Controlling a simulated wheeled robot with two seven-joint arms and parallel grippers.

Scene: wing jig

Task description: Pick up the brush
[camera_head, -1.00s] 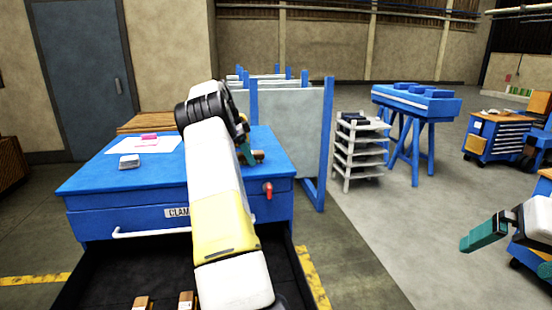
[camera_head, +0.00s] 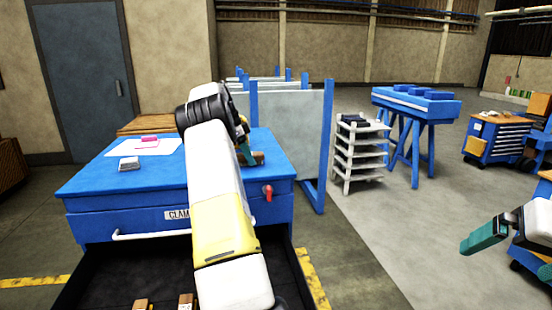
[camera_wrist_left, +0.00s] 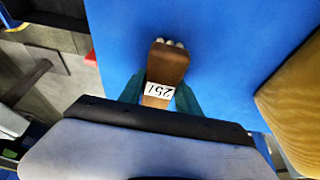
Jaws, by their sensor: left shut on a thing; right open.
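The brush (camera_wrist_left: 167,66) has a brown handle with a white label marked 251 and pale bristle tufts at its far end in the left wrist view. Its brown end (camera_head: 258,158) shows in the head view over the blue bench top, near the right side. My left gripper (camera_wrist_left: 160,95) has its teal fingers on either side of the handle and is shut on it. In the head view my left arm partly hides this gripper (camera_head: 246,152). I cannot tell whether the brush touches the bench. My right gripper (camera_head: 468,246) is open and empty at the far right.
The blue bench (camera_head: 88,180) holds a white sheet with a pink item (camera_head: 149,139) and a small grey block (camera_head: 129,163). Its dark drawer (camera_head: 95,280) is pulled out. Panels in a blue rack (camera_head: 300,130) and a white shelf unit (camera_head: 360,155) stand beyond.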

